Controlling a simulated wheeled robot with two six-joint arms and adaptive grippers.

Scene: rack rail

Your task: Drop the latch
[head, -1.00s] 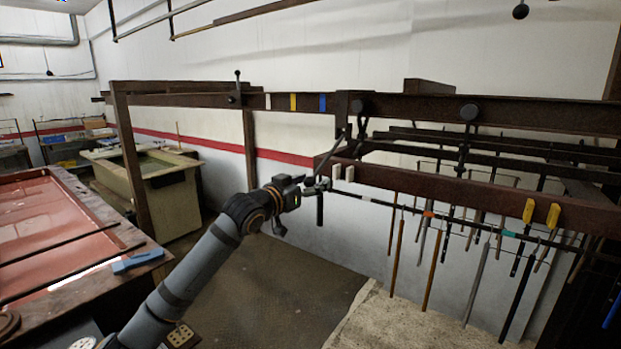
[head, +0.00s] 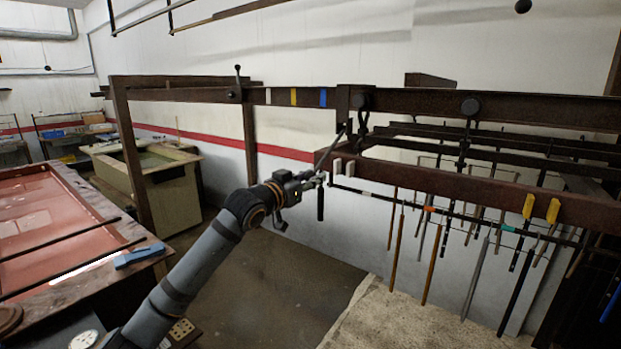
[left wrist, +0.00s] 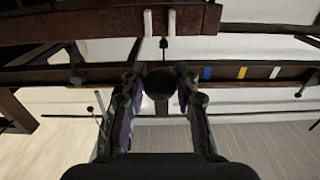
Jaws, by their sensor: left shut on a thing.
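My left gripper (head: 316,181) is at the near end of the carrying rail's left side, below the dark overhead beam. It is shut on a dark, round-ended handle, which shows between the fingers in the left wrist view (left wrist: 160,83). A thin slanted metal lever (head: 331,150) runs from a dark bracket on the beam down to the gripper. I take it to be the latch. A black grip (head: 320,205) hangs upright just below the fingertips. Exactly how the fingers meet the handle is hidden. My right gripper is not in view.
The brown beam (head: 430,106) spans the view, with white, yellow and blue marks and an upright ball-ended lever (head: 238,84). Several rods hang below.

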